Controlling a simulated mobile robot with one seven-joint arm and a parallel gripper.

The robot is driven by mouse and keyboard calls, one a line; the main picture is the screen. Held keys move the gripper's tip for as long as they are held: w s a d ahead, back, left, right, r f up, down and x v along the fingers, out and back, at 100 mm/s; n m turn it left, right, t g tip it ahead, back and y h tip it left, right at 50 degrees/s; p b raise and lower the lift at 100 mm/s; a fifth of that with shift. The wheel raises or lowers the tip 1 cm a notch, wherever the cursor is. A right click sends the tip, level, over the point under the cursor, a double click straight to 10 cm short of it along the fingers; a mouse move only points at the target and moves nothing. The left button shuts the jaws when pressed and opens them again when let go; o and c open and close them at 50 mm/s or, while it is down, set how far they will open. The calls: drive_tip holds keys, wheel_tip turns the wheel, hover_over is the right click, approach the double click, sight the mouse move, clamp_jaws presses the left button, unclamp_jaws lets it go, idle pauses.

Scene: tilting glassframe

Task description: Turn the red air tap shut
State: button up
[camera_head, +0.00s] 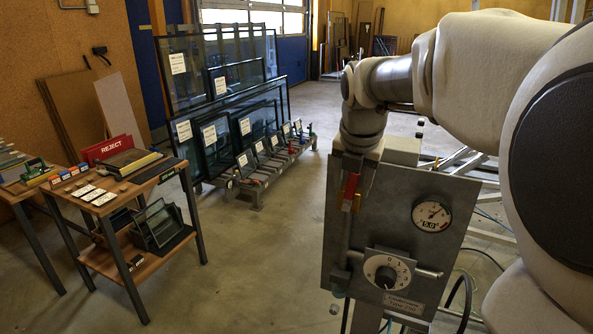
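The red air tap (351,186) is a small red lever at the upper left of a grey metal control panel (390,222). The lever stands roughly upright, beside a vertical pipe, with a brass-coloured piece (357,202) at its lower right. My arm reaches in from the right, and its end with my gripper (361,150) is at the panel's top left, just above the tap in the picture. The fingers cannot be made out clearly. I cannot tell whether they are open or touching the tap.
The panel carries a round gauge (432,215) and a numbered dial knob (387,275). Cables hang below it at the right. A rack of glass frames (238,112) stands behind, and a wooden work table (130,192) at left. Floor between table and panel is clear.

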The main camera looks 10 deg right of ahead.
drive_tip(key=p+v, duration=0.1)
drive_tip(key=v, duration=1.6)
drive_tip(key=shift+r+p, duration=0.25)
drive_tip(key=shift+p, duration=0.15)
